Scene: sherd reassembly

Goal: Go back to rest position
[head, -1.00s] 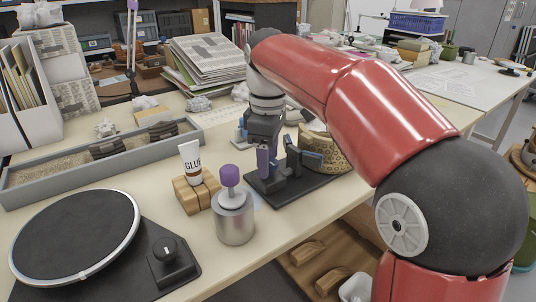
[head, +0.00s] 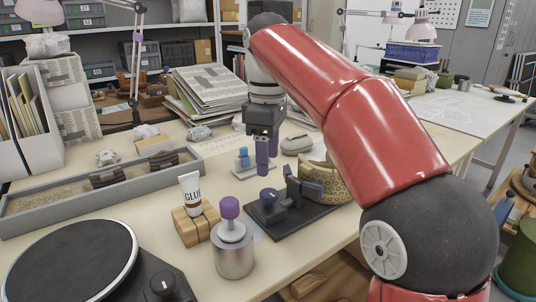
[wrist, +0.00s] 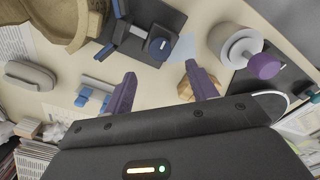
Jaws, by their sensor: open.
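My gripper (head: 267,157) has two purple fingers and points down above the table, behind the black clamp stand. It also shows in the wrist view (wrist: 163,92), where its fingers are apart with nothing between them. The black stand (head: 290,222) has a blue knob (head: 268,196) and blue-padded jaws. A tan patterned pot piece (head: 332,180) is at the stand's right side, partly hidden by my red arm; it also shows at the top left of the wrist view (wrist: 58,22).
A glue tube (head: 191,193) stands in a wooden block (head: 194,222). A metal jar with a purple knob (head: 233,252) is in front. A turntable (head: 65,262) and a long grey sand tray (head: 60,202) are at left. A small blue-topped fixture (head: 243,160) and grey case (head: 297,144) lie behind.

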